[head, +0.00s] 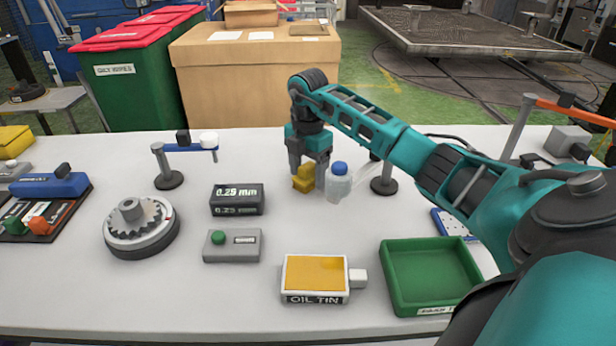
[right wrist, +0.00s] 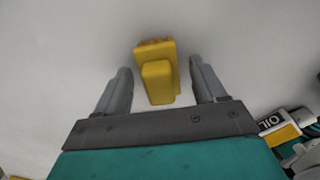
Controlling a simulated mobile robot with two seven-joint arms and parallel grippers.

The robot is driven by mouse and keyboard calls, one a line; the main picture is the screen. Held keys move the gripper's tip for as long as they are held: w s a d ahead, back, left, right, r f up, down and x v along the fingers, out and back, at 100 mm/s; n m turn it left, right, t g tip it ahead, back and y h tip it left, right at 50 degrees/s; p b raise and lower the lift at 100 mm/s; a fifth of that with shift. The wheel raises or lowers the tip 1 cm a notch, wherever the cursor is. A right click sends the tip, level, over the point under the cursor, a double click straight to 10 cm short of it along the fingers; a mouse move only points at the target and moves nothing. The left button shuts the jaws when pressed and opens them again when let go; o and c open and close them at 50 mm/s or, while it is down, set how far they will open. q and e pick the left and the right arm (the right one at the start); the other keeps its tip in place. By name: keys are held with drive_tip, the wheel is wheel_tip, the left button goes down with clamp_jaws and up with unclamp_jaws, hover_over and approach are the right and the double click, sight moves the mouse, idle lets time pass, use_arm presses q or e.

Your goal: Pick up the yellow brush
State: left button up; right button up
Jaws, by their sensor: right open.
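The yellow brush (head: 304,179) stands on the white table, near the back middle. In the right wrist view the brush (right wrist: 157,75) lies between the two fingers, with a visible gap on each side. My right gripper (head: 309,175) points down over the brush with its fingers around it. In the right wrist view my right gripper (right wrist: 160,92) is open, and neither finger appears to touch the brush. Its fingers hide part of the brush in the head view. My left gripper is not in view.
A clear bottle with a blue cap (head: 339,182) stands just right of the right gripper. In front are a black box (head: 237,199), a grey button box (head: 232,246), an oil tin (head: 315,277) and a green tray (head: 428,272). A gear (head: 140,225) sits left.

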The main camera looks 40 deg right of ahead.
drive_tip(key=shift+f, duration=0.4)
drive_tip(key=shift+c, duration=0.3)
drive_tip(key=c, duration=1.1)
wheel_tip(320, 180, up, 12)
drive_tip(key=shift+w+f+p, duration=0.1)
drive_tip(key=shift+f+p, duration=0.1)
drive_tip(key=shift+p, duration=0.2)
wheel_tip(320, 180, up, 8)
drive_tip(key=r+p, duration=0.1)
drive_tip(key=p, duration=0.2)
hover_over(308, 165)
drive_tip(key=shift+a+f, duration=0.1)
drive_tip(key=shift+f, duration=0.15)
